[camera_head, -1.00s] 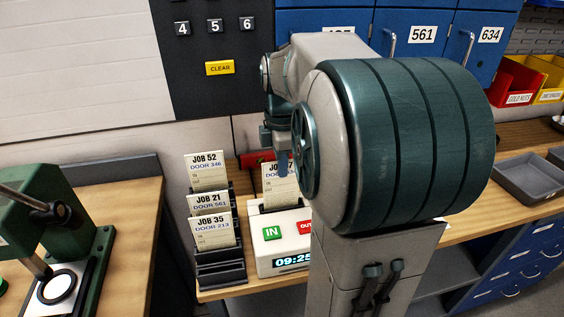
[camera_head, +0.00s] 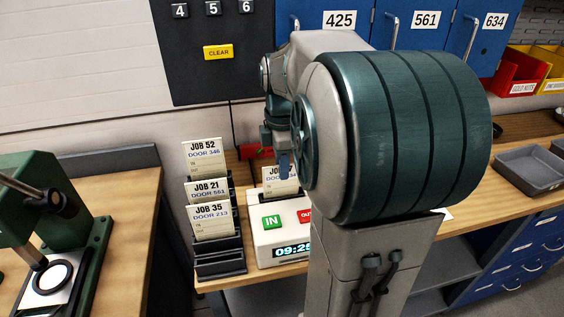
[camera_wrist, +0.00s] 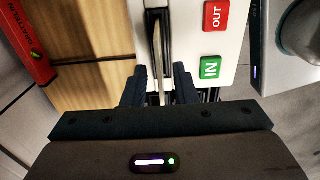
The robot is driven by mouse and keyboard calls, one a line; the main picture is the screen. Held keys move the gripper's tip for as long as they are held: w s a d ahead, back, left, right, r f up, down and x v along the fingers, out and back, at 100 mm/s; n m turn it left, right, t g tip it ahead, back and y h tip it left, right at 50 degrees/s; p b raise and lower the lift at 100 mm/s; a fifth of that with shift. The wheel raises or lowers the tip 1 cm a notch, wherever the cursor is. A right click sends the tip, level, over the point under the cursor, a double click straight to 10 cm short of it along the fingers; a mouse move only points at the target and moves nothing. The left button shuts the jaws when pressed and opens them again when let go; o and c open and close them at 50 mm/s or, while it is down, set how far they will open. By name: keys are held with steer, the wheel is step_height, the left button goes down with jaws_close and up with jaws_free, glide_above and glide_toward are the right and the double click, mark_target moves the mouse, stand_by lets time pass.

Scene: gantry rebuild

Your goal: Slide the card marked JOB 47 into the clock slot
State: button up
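The white time clock (camera_head: 262,245) stands on the wooden bench with a green IN button, a partly covered red OUT button and a lit display. A pale card (camera_head: 272,182) stands upright at its top slot, its lower part down in the slot. My arm hides most of its print. In the wrist view the card (camera_wrist: 157,62) shows edge-on, lined up with the dark slot. My gripper (camera_wrist: 160,78) is over the clock, its two dark fingers apart on either side of the card with a gap showing. In the head view its tip (camera_head: 284,165) is in front of the card.
A dark rack (camera_head: 220,262) left of the clock holds cards JOB 52, JOB 21 and JOB 35. A red object (camera_wrist: 22,45) lies beside the clock. A green machine (camera_head: 50,220) stands on the left bench. A grey tray (camera_head: 530,170) is at right.

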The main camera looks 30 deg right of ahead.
step_height(320, 180, up, 14)
stand_by(0.7)
steer(key=shift+f, duration=0.1)
stand_by(0.5)
